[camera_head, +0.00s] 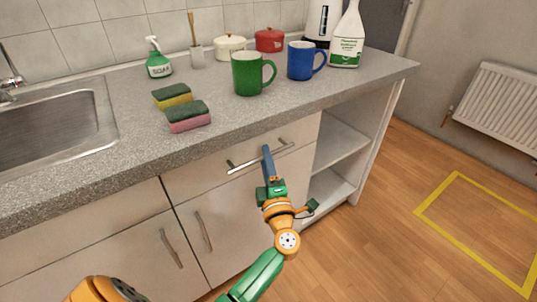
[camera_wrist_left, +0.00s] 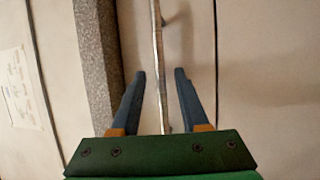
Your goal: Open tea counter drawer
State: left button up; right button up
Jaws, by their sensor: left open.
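The tea counter drawer (camera_head: 220,182) is a pale front just under the grey countertop, and it looks closed. Its metal bar handle (camera_head: 243,164) runs across the front. My left gripper (camera_head: 267,152) is at the right half of the handle. In the left wrist view, its two dark fingers (camera_wrist_left: 160,78) are open, with the handle bar (camera_wrist_left: 158,60) passing between them. A gap shows on each side of the bar, and neither finger seems to touch it. My right gripper is not in view.
Cupboard doors with handles (camera_head: 203,231) lie below the drawer, and open shelves (camera_head: 340,145) are to its right. On the counter (camera_head: 300,100) stand a green mug (camera_head: 248,74), a blue mug (camera_head: 301,61) and sponges (camera_head: 187,117). The floor at right is clear.

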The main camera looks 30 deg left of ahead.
pick_arm(q)
jog(key=shift+w+a, duration=0.45)
jog(key=shift+w, duration=0.2)
jog(key=shift+r, duration=0.1)
grip_shut()
dwell(0.9)
